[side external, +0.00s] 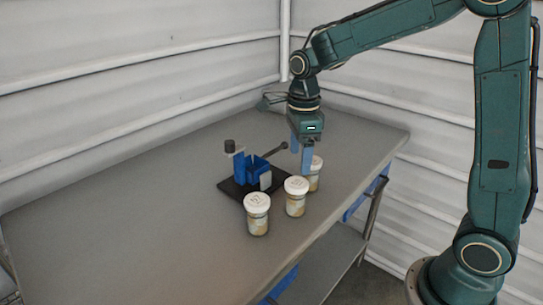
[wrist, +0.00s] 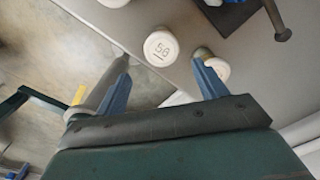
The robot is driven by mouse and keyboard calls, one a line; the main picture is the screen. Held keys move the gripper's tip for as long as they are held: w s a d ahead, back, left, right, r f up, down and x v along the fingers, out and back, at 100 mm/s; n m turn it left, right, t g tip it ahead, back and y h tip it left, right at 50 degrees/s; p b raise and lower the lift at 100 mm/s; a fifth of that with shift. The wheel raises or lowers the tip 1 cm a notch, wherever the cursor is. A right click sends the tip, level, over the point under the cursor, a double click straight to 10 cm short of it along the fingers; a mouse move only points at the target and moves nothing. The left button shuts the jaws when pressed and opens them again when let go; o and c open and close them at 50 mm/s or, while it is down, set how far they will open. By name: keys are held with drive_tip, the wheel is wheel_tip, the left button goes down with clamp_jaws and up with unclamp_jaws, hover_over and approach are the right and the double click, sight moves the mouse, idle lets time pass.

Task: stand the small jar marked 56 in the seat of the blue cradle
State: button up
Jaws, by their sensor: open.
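A white-lidded jar (wrist: 160,48) shows between my fingertips in the wrist view; its underlined mark looks like 56, though the last digit is not sharp. It appears to be the middle jar (side external: 296,199) of three in the side view, standing upright, its mark too small to read there. My gripper (side external: 301,160) is open and empty, pointing down above the far end of the jar row; it also shows in the wrist view (wrist: 161,58). The blue cradle (side external: 252,171) stands on a black base (side external: 231,189), left of my gripper. Its seat looks empty.
A near jar (side external: 257,218) and a far jar (side external: 314,178) flank the middle one. The far jar (wrist: 218,68) shows partly behind my right finger in the wrist view. A dark lever (side external: 272,151) sticks out from the cradle. The table (side external: 120,235) is clear at left.

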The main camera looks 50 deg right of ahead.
sight(297, 183)
drive_tip(key=shift+w+f+m, duration=0.25)
drive_tip(key=shift+f+m, duration=0.05)
drive_tip(key=shift+m, duration=0.1)
drive_tip(key=shift+f, duration=0.2)
drive_tip(key=shift+f, duration=4.3)
drive_tip(key=shift+c, duration=0.4)
drive_tip(key=c, duration=0.7)
drive_tip(key=shift+o, duration=0.2)
drive_tip(key=shift+r, duration=0.15)
drive_tip(key=shift+r, duration=2.4)
